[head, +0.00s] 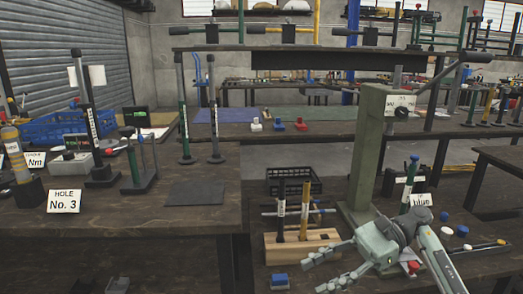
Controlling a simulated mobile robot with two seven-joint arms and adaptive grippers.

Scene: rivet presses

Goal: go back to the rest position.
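My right gripper (317,275) is at the lower right, its arm coming in from the bottom right. Its two grey fingers point left and stand apart, with nothing visible between them. It is in front of the green press (368,150), and its fingers appear near the wooden block (297,243) and the blue block (279,280). Whether it touches anything below is hard to tell. My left gripper is not in view.
The left table (145,215) holds a "HOLE No. 3" sign (64,201), a blue crate (65,127) and several upright tools. A black crate (293,181) stands behind the wooden block. A red-topped item (413,266) and blue and white caps lie right of the gripper.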

